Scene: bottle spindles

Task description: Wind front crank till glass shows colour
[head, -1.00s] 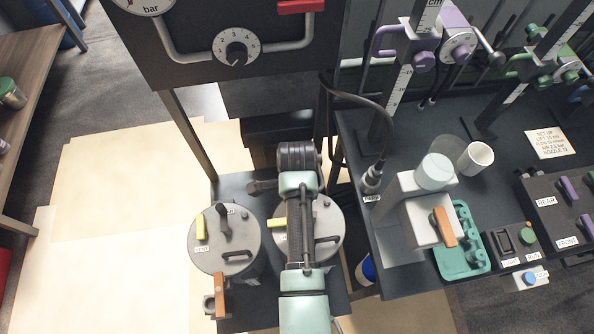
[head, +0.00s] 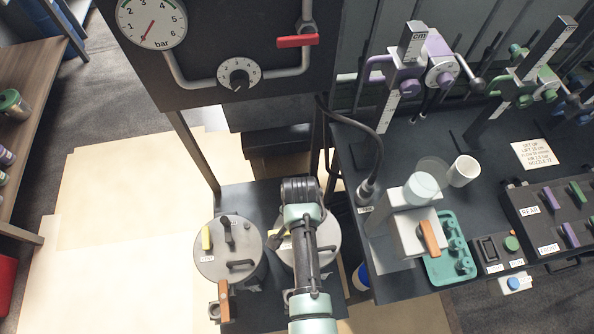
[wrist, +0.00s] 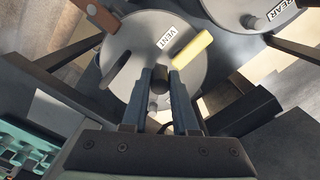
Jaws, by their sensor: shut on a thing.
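The front pot (head: 325,240) is the right one of two round grey-lidded pots; my arm covers much of it. The crank's lower part is hidden by the fingers. A clear round glass (head: 432,170) is by the white block (head: 407,215) at right; I see no clear colour in it.
The rear pot (head: 215,265) stands just left, with a wooden lever (head: 224,300). A gauge panel (head: 200,85) is above. The bench at right holds a white cup (head: 464,171), a teal tray (head: 437,270) and spindle stands. The pale floor at left is clear.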

